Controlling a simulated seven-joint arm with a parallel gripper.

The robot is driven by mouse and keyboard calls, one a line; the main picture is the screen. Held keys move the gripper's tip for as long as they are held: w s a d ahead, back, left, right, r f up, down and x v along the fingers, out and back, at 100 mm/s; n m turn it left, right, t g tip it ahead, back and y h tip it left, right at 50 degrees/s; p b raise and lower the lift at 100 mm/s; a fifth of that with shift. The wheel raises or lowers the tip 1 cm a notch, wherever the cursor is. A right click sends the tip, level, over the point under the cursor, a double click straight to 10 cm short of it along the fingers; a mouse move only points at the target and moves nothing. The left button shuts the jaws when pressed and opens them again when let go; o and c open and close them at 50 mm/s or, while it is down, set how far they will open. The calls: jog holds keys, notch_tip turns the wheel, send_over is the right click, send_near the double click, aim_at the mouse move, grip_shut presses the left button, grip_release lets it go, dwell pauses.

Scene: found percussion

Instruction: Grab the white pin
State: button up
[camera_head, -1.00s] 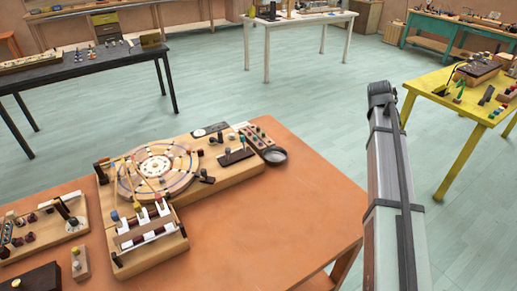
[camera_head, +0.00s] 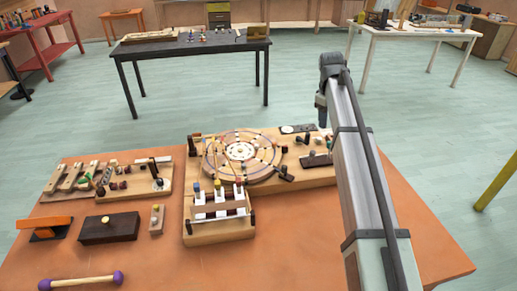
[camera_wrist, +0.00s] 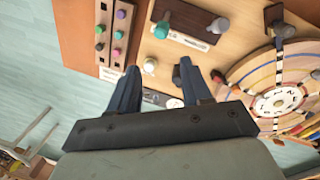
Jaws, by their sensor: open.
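In the wrist view, my gripper (camera_wrist: 158,72) is open and empty, its two dark fingers apart above the wooden percussion board. A small whitish pin (camera_wrist: 150,66) shows between the fingertips, nearer the left one. I cannot tell for certain which light pin is the white pin. In the head view, the board (camera_head: 310,178) lies on the orange table, and my arm covers its right end; the fingers are not clear there.
A ringed wheel (camera_head: 240,152) sits on the board, with a white-keyed block (camera_head: 218,212) in front. A wooden strip with coloured pins (camera_wrist: 104,60) is left of the fingers in the wrist view. The orange table (camera_head: 290,255) is bare at front; a mallet (camera_head: 80,281) lies at left.

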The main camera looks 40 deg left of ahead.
jog(key=s+a+r+n+g, duration=0.1)
jog(key=s+a+n, duration=0.2)
jog(key=s+a, duration=0.5)
jog(key=s+a+r+n, duration=0.1)
jog(key=s+a+n, duration=0.3)
jog(key=a, duration=0.9)
jog(key=m, duration=0.1)
send_over(257, 145)
jog(key=shift+y, duration=0.4)
jog(key=f, duration=0.8)
jog(key=shift+w+a+f, duration=0.2)
jog(key=shift+f, duration=0.15)
jog(key=shift+s+f, duration=0.2)
jog(key=shift+f, duration=2.3)
jog(key=shift+c, duration=0.2)
grip_shut()
